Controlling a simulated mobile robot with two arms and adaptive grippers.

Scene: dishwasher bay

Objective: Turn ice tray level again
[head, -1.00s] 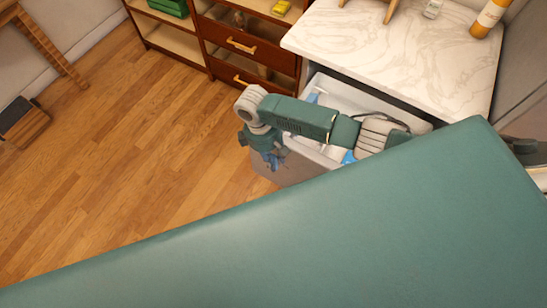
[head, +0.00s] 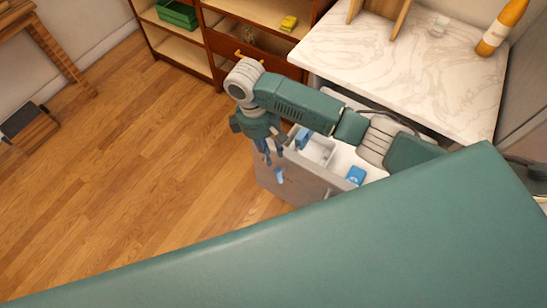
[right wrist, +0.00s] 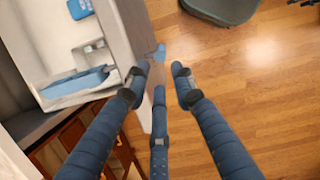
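An open pull-out drawer (head: 287,179) with a white inside juts out below the counter. Inside it stand a small white compartmented holder (head: 318,150), a blue piece at its side (head: 303,138) and another blue item (head: 355,175). The right wrist view also shows a long blue piece (right wrist: 75,80) lying along the holder. I cannot tell which of these is the ice tray. A small light blue part (head: 279,175) is at the drawer's front. My right gripper (head: 266,158) hangs outside that front, fingers spread and empty (right wrist: 160,85). My left gripper is out of view.
A marble-topped counter (head: 400,60) stands above and behind the drawer, with an orange bottle (head: 503,27) on it. A wooden shelf unit (head: 185,55) with drawers is behind. The wooden floor (head: 130,170) left of the drawer is clear.

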